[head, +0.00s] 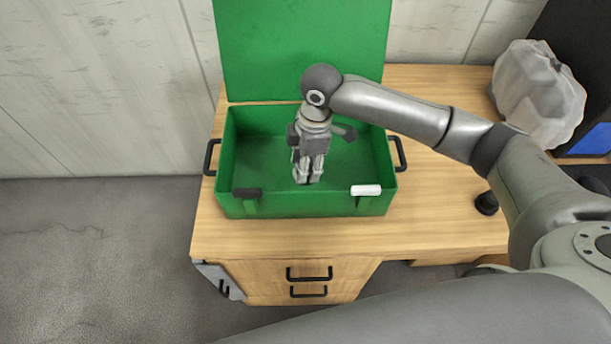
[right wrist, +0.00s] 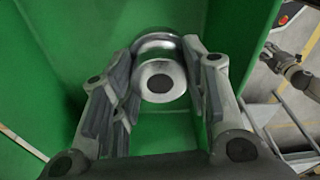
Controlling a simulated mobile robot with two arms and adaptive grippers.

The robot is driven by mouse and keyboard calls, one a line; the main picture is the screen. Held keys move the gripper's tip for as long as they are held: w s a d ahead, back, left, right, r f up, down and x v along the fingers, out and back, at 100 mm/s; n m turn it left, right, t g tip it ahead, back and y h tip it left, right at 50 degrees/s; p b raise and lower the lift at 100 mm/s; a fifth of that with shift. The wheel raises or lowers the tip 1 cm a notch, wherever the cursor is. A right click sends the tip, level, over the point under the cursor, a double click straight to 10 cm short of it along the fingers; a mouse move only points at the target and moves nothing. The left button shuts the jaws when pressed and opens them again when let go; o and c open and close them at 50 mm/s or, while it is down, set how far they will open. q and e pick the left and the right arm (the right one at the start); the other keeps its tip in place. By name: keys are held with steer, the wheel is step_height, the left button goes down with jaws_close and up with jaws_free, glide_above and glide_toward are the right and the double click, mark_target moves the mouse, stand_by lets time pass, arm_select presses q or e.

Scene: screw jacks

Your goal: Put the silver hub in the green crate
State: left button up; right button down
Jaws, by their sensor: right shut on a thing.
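The green crate (head: 290,206) stands on the wooden table with its lid raised at the back. My right gripper (head: 308,179) reaches down into the crate from above. In the right wrist view, the right gripper (right wrist: 164,85) is shut on the silver hub (right wrist: 157,42), a shiny round part with a dark centre hole, with green crate surfaces behind it. The hub cannot be made out in the head view, where the gripper hides it. Whether the hub touches the crate floor cannot be told. My left gripper is not in view.
The wooden table (head: 450,222) has free room right of the crate. A crumpled translucent bag (head: 537,92) stands at the back right. A small black round object (head: 486,203) sits near the right arm. The raised green lid (head: 300,45) stands behind the crate.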

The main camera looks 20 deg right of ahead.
steer(key=shift+f, duration=3.65)
steer(key=shift+f, duration=0.1)
steer(key=c, duration=0.8)
jaws_free()
steer(key=shift+f, duration=0.1)
steer(key=r, duration=0.4)
steer(key=d+r, duration=0.1)
steer(key=r, duration=0.7)
steer(key=shift+s+d+r, duration=0.1)
steer(key=shift+d+r, duration=0.05)
steer(key=shift+d, duration=0.1)
